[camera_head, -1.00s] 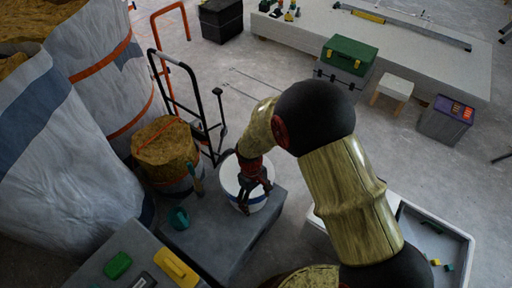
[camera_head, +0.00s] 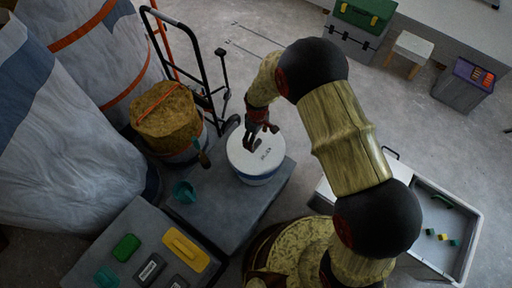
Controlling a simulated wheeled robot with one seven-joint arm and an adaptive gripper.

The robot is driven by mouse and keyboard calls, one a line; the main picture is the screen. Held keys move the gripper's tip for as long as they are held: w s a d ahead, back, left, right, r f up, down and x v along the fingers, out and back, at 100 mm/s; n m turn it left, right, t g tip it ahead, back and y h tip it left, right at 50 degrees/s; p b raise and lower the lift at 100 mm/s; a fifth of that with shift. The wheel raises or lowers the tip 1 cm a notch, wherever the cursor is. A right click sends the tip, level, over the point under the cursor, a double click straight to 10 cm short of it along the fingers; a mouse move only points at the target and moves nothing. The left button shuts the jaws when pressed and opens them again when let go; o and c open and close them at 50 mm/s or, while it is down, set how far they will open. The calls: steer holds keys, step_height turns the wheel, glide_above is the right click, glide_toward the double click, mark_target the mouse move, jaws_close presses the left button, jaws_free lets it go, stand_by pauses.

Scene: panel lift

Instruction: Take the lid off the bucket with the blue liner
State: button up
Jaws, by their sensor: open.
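The bucket (camera_head: 262,180) stands upright on a grey block and shows a blue band below its rim. Its round white lid (camera_head: 244,162) lies on top, with small dark lettering. My gripper (camera_head: 259,143) is open over the far part of the lid, its dark red and black fingers pointing down. I cannot tell whether the fingertips touch the lid. The liner inside is hidden by the lid.
The grey block (camera_head: 225,215) also carries a teal cup (camera_head: 184,191). A bucket heaped with brown material (camera_head: 168,118) stands just left, before a black hand truck (camera_head: 188,62). A grey case (camera_head: 150,225) with coloured blocks is in front. A white tray (camera_head: 470,235) lies right.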

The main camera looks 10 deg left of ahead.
mark_target(256, 144)
steer(key=f+b, duration=0.1)
steer(key=f, duration=0.1)
steer(key=f+b, duration=0.1)
steer(key=f, duration=0.1)
steer(key=shift+s+a+f, duration=0.15)
steer(key=shift+a+f, duration=0.05)
steer(key=shift+f, duration=0.2)
steer(key=shift+r, duration=0.1)
steer(key=shift+c, duration=0.7)
steer(key=c, duration=1.1)
steer(key=shift+r, duration=0.1)
steer(key=shift+c, duration=0.4)
